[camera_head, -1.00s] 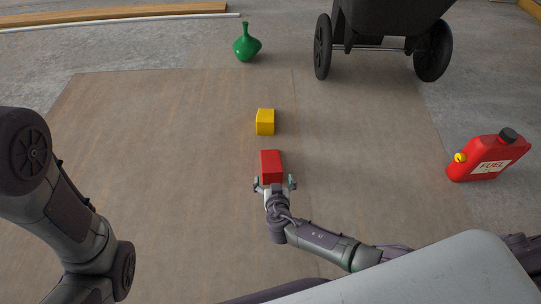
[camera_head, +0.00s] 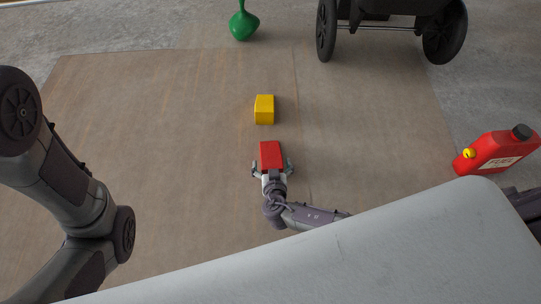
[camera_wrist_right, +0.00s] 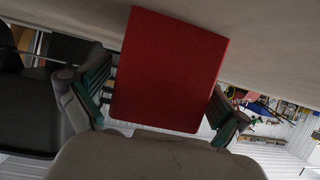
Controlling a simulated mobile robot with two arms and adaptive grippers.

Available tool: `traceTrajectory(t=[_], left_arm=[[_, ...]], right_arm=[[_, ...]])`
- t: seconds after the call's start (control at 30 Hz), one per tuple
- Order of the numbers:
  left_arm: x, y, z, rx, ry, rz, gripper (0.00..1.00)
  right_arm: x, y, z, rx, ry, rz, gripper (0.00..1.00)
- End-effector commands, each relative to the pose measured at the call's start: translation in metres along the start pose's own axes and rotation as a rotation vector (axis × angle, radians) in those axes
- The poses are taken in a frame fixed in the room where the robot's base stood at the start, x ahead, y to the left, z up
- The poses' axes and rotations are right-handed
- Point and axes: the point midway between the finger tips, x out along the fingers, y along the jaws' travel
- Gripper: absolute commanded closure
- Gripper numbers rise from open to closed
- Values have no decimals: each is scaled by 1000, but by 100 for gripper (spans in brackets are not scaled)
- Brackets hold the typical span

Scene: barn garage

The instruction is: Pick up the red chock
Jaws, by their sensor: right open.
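The red chock (camera_head: 271,154) stands on the brown mat near the middle of the head view. My right gripper (camera_head: 272,169) is at the chock's near end, with one finger on each side of it. In the right wrist view the red chock (camera_wrist_right: 170,70) fills the space between the open fingers of my right gripper (camera_wrist_right: 160,105). A small gap shows beside the fingers there, and I cannot tell if either one touches. My left arm shows at the left of the head view, but its gripper is outside the picture.
A yellow block (camera_head: 264,110) stands just beyond the red chock. A green vase (camera_head: 243,24) and a black wheeled cart (camera_head: 385,20) are at the back. A red fuel can (camera_head: 497,152) is at the right. The brown mat (camera_head: 150,130) is clear to the left.

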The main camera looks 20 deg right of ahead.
Motion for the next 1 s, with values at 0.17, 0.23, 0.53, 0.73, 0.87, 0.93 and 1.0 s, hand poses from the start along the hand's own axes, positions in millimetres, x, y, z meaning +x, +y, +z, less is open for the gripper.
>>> traceTrajectory(t=[0.17, 0.23, 0.53, 0.73, 0.87, 0.93, 1.0], left_arm=[[1, 0, -6, 0, 12, 0, 60], [1, 0, -6, 0, 12, 0, 60], [0, 0, -2, 1, 3, -1, 60], [0, 0, 1, 1, -2, -1, 60], [1, -1, 1, 1, -3, -1, 60], [3, -1, 2, 1, -3, -1, 60], [6, -2, 4, 0, -3, -2, 60]], right_arm=[[0, 0, 0, 0, 0, 0, 20], [0, 0, 0, 0, 0, 0, 32], [0, 0, 0, 0, 0, 1, 82], [1, 0, -2, 1, 4, 0, 90], [0, 0, -4, 1, 3, 0, 90], [-1, 0, -7, 2, 3, 0, 90], [-3, 0, -12, 3, 3, 0, 90]])
